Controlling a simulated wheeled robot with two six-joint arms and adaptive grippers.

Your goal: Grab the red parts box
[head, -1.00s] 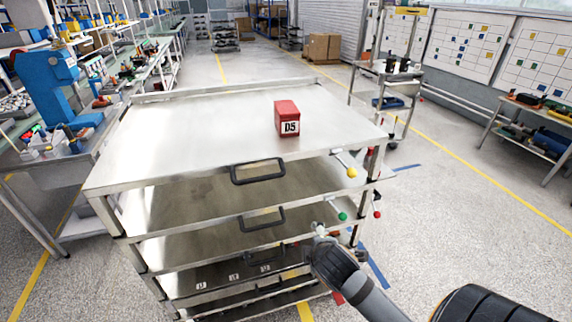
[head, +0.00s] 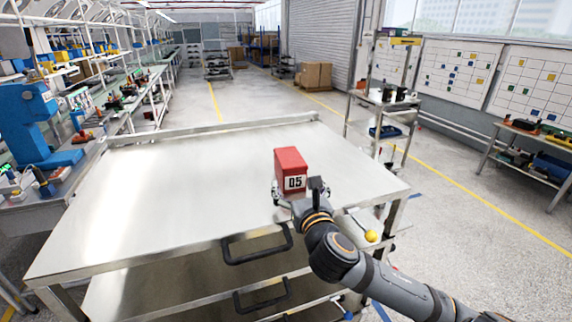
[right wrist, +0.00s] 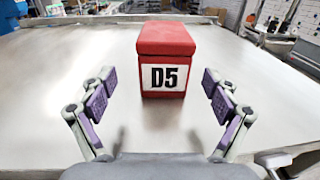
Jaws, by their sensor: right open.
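The red parts box (head: 291,168) stands upright on the steel cart top (head: 170,195), toward its right side. Its white label reads D5 in the right wrist view (right wrist: 166,48). My right gripper (head: 297,190) is at the near side of the box. In the right wrist view the right gripper (right wrist: 158,90) is open, with one purple-padded finger to the left and one to the right. The box is ahead, centred in the gap, and the fingers look apart from it. The lower part of the box is partly hidden by the gripper in the head view. My left gripper is not in view.
The rest of the cart top is bare. A workbench with a blue machine (head: 30,110) stands at left, a shelf trolley (head: 384,115) at back right.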

